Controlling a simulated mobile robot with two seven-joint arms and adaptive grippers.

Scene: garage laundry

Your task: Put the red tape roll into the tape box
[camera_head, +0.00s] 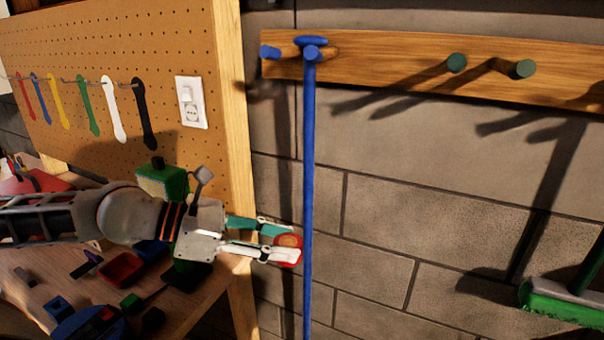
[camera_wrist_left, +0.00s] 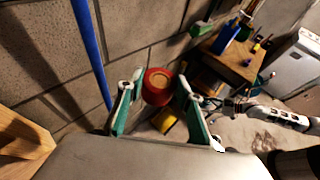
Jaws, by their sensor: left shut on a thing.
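My left gripper (camera_head: 280,240) is shut on the red tape roll (camera_head: 290,242), held in the air right of the wooden bench, close to the blue pole in the picture. In the left wrist view the red tape roll (camera_wrist_left: 157,80) shows its tan core between the green-padded fingers (camera_wrist_left: 152,108). I cannot make out a tape box for certain in either view. What looks like my right arm and gripper (camera_wrist_left: 212,104) shows at the right of the left wrist view, too small to tell its jaws.
The workbench (camera_head: 205,300) holds a red bin (camera_head: 121,268) and several small tools. A blue pole (camera_head: 308,190) hangs from a wooden rack (camera_head: 400,65). A green broom (camera_head: 560,303) is at the right. A yellow thing (camera_wrist_left: 165,121) shows beyond the roll in the left wrist view.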

